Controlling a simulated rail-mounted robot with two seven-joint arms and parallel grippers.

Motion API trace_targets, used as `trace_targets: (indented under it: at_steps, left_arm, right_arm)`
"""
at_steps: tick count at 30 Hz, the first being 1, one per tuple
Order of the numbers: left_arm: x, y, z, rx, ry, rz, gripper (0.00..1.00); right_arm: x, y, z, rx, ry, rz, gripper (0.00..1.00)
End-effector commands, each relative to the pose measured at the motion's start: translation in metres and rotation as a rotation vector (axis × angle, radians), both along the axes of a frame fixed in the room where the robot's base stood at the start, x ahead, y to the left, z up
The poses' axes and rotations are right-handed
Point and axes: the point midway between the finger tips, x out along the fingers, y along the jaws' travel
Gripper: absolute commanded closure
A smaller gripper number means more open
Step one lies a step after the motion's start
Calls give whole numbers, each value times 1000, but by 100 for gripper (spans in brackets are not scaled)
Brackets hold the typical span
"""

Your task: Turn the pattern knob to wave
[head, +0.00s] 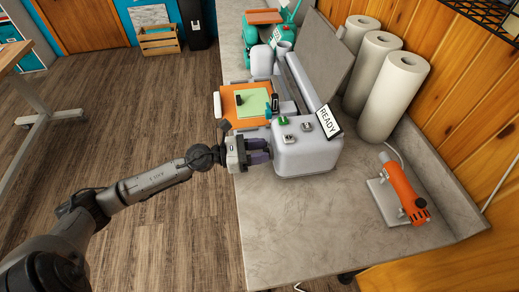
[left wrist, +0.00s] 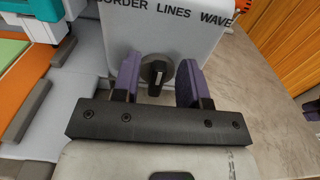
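The pattern knob (left wrist: 157,72) is a dark round knob with a pale pointer line, on the end face of the light grey machine (head: 308,157). In the left wrist view the pointer line stands nearly upright, toward the label LINES. The labels LINES and WAVE and a cut-off "ORDER" run along the top. My left gripper (head: 259,151) is at the machine's near left end. In the wrist view its purple fingers (left wrist: 160,82) stand apart on either side of the knob, with small gaps. The knob is hidden in the head view.
The machine carries a READY sign (head: 328,121) and small top controls (head: 307,127). An orange board with a green sheet (head: 252,103) lies behind my gripper. White rolls (head: 391,98) stand along the wall. An orange tool (head: 404,190) lies right. The front counter (head: 310,225) is clear.

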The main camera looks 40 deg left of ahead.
Motion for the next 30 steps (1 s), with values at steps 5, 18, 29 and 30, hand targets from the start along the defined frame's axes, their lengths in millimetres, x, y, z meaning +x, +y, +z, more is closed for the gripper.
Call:
trace_targets:
  at_steps: [5, 18, 29, 30]
  left_arm:
    - [0, 0, 0, 0, 0, 0, 78]
    - [0, 0, 0, -4, 3, 0, 100]
    - [2, 3, 2, -140, 111, 1, 100]
    - [3, 4, 2, -164, 130, 1, 100]
  right_arm:
    - [0, -1, 0, -4, 0, 2, 57]
    - [0, -1, 0, -4, 0, 3, 57]
    - [0, 0, 10, 0, 0, 0, 57]
    - [0, 0, 12, 1, 0, -1, 57]
